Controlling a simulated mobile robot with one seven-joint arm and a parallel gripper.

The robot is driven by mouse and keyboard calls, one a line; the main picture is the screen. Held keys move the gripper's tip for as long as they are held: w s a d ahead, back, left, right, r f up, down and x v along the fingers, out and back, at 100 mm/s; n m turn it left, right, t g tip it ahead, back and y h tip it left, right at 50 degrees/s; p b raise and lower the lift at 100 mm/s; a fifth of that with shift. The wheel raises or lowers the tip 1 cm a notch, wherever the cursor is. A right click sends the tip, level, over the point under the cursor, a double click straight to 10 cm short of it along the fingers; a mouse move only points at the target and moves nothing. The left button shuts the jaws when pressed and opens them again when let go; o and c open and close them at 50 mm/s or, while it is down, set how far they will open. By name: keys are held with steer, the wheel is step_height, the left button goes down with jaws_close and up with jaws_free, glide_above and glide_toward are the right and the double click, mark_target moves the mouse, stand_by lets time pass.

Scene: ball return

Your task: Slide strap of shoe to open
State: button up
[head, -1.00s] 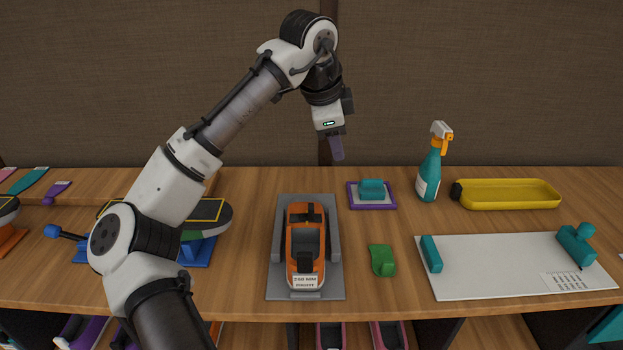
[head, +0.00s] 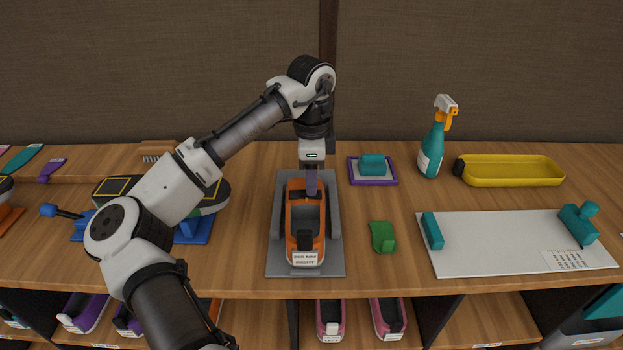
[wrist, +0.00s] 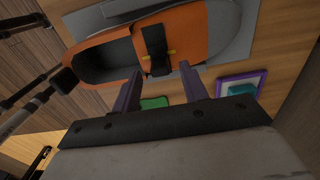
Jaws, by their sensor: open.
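The orange shoe (head: 291,222) lies in a grey holder (head: 275,253) on the table, with a white label at its near end. In the wrist view the shoe (wrist: 185,28) is at the top, with a black strap (wrist: 155,42) across its orange upper and a small yellow piece crossing it. My gripper (head: 311,190) points down over the far part of the shoe and covers much of the strap in the head view. In the wrist view my gripper (wrist: 160,84) is open, its two purple fingers apart with nothing between them. Contact with the strap cannot be told.
A white board (head: 490,257), spray bottle (head: 431,152) and yellow tray (head: 510,182) are to the right. Bare table lies between.

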mark_target(297, 195)
steer(key=shift+f, duration=0.85)
steer(key=shift+c, duration=0.4)
steer(key=c, duration=0.8)
steer(key=shift+a+p, duration=0.55)
steer(key=shift+a, duration=1.15)
steer(key=o, duration=0.9)
steer(key=shift+d, duration=0.1)
steer(key=shift+r, duration=0.1)
step_height(297, 195, up, 14)
steer(key=shift+f, duration=0.15)
